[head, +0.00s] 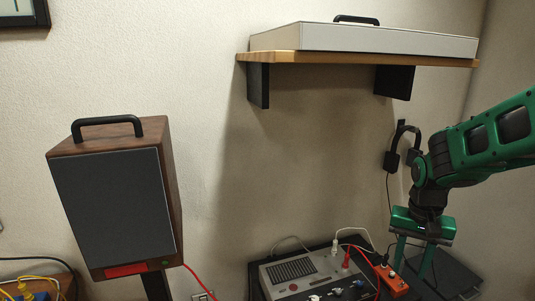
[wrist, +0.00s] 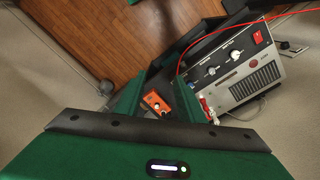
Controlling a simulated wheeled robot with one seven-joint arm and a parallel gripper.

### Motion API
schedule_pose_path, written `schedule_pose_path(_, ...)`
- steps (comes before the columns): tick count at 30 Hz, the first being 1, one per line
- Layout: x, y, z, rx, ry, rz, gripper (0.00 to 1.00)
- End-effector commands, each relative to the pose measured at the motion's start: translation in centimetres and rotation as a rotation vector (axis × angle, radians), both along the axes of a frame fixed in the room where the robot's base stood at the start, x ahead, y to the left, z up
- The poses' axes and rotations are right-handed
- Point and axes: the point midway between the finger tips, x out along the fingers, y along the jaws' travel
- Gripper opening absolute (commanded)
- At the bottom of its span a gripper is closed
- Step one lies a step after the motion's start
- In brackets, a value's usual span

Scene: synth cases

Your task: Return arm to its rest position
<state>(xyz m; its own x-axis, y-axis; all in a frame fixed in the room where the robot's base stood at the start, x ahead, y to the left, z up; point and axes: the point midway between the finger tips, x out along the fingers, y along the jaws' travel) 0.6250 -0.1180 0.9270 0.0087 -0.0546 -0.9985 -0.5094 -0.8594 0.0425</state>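My green gripper (head: 411,266) hangs at the right of the head view, pointing down, at the end of my bent green arm (head: 490,138). Its two fingers are apart, with nothing held between them. In the wrist view, the gripper (wrist: 165,98) shows its fingers spread, and a small orange box (wrist: 157,103) appears in the gap. The orange box also shows in the head view (head: 391,279), close to the left finger. I cannot tell how far below the fingertips it lies.
A grey amplifier (head: 290,275) with cables plugged in stands left of the gripper. A wooden shelf (head: 300,57) bearing a long pale case (head: 375,40) is above. Black headphones (head: 392,160) hang on the wall beside my arm. A large speaker (head: 120,205) stands left.

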Motion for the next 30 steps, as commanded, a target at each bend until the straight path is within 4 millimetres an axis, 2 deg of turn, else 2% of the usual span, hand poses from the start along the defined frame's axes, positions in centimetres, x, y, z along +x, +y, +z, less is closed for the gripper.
schedule_pose_path(1, -1.8, -1.2, 1.0, -0.003, -0.004, -0.01, 0.35)
schedule_pose_path(6, -7.9, -3.8, 3.2, 0.0, 0.006, -0.017, 0.35)
schedule_pose_path(12, -14.9, -5.3, 4.6, 0.026, 0.011, -0.025, 0.35)
schedule_pose_path(15, -17.6, -5.5, 4.7, 0.042, 0.012, -0.026, 0.35)
schedule_pose_path(18, -19.4, -5.6, 4.8, 0.055, 0.013, -0.024, 0.35)
schedule_pose_path(21, -20.4, -5.6, 4.7, 0.064, 0.014, -0.022, 0.35)
schedule_pose_path(30, -20.7, -5.6, 4.7, 0.065, 0.015, -0.021, 0.35)
